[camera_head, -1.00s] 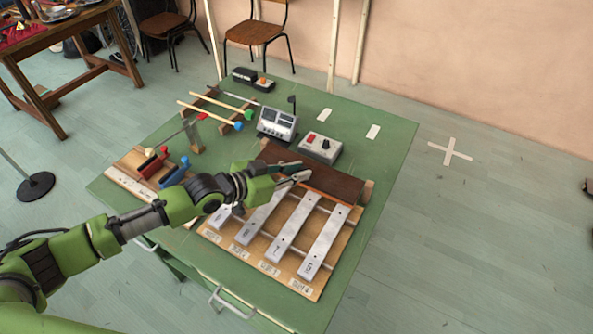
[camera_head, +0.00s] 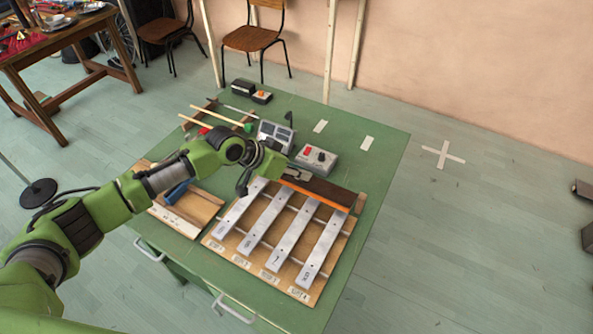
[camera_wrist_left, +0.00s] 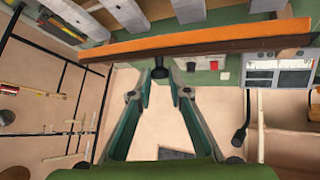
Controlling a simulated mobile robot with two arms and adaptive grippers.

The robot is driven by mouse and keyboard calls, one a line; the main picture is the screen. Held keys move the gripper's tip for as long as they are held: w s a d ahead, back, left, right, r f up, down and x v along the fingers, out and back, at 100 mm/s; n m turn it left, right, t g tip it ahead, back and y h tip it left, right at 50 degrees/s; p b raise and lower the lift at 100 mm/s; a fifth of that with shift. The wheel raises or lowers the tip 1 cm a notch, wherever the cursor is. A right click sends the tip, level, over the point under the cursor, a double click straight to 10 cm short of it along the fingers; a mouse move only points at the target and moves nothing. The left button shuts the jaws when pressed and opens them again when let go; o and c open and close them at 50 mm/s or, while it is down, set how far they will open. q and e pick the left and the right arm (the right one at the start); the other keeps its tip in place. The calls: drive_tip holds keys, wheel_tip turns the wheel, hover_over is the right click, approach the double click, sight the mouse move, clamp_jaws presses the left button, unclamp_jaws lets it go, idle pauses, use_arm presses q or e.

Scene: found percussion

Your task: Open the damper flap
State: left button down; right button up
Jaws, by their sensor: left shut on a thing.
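The damper flap (camera_head: 327,190) is a long brown board at the back of the metal bars (camera_head: 291,234) in the head view. An orange strip shows along its front edge, and the board looks tilted up. In the left wrist view the flap (camera_wrist_left: 190,42) crosses the picture as an orange-edged bar. My left gripper (camera_head: 296,174) is at the flap's back left part. Its fingers close in on a small dark knob (camera_wrist_left: 160,72) at the flap's edge in the wrist view. The exact contact is hard to see. My right gripper is not in view.
The green table (camera_head: 385,140) also carries a grey box with a red button (camera_head: 316,158), a grey meter unit (camera_head: 273,133), mallets (camera_head: 215,117) and a wooden block rack (camera_head: 200,207). My left arm passes over the rack.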

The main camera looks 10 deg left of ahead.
use_arm(q)
drive_tip(key=shift+w+d+r+g+y+p, duration=0.3)
drive_tip(key=shift+w+g, duration=0.2)
drive_tip(key=shift+g, duration=0.2)
drive_tip(key=shift+a, duration=0.1)
drive_tip(key=c, duration=1.9)
unclamp_jaws()
drive_tip(key=shift+r, duration=0.1)
drive_tip(key=v, duration=1.2)
